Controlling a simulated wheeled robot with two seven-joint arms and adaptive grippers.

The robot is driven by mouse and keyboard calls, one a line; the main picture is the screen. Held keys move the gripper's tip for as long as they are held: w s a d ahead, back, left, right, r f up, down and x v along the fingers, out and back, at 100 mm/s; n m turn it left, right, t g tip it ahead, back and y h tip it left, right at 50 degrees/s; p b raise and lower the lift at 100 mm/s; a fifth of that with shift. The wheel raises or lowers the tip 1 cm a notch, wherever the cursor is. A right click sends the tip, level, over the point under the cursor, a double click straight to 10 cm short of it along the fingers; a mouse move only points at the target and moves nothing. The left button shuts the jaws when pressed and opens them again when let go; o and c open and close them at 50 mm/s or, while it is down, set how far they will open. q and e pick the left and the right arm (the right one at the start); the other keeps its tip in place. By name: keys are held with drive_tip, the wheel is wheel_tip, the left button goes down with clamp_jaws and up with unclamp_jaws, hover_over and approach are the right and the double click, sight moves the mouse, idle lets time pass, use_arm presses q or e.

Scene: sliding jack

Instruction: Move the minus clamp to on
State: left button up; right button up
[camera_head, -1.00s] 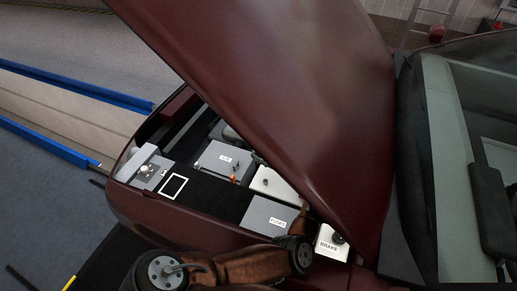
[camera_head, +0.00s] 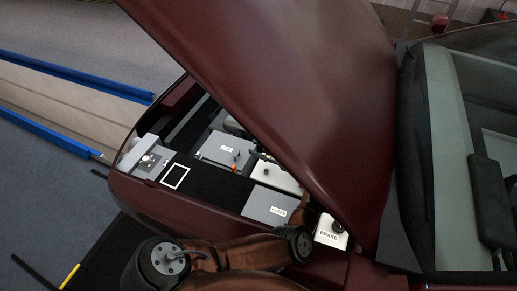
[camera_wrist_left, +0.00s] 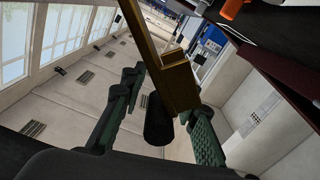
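My left arm reaches across the car's front edge in the head view, with its wrist joint (camera_head: 300,243) beside the open hood. The hood hides its gripper there. In the left wrist view the green-padded fingers of my left gripper (camera_wrist_left: 160,108) stand apart. A brass-coloured piece with a dark rounded end (camera_wrist_left: 158,120), which may be the minus clamp, lies between them, with gaps visible on both sides. An orange piece (camera_wrist_left: 232,9) shows at the top edge. In the head view a small orange part (camera_head: 234,167) sits by a grey box (camera_head: 215,158). My right gripper is not seen.
The raised maroon hood (camera_head: 300,110) overhangs the bay and limits room on the right. A grey box marked FUSES (camera_head: 262,207), a white box (camera_head: 268,178) and a BRAKE reservoir (camera_head: 328,236) stand close together. The black panel (camera_head: 205,188) is clear.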

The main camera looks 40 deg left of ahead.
use_arm(q)
drive_tip(key=shift+o, duration=0.3)
drive_tip(key=v, duration=1.2)
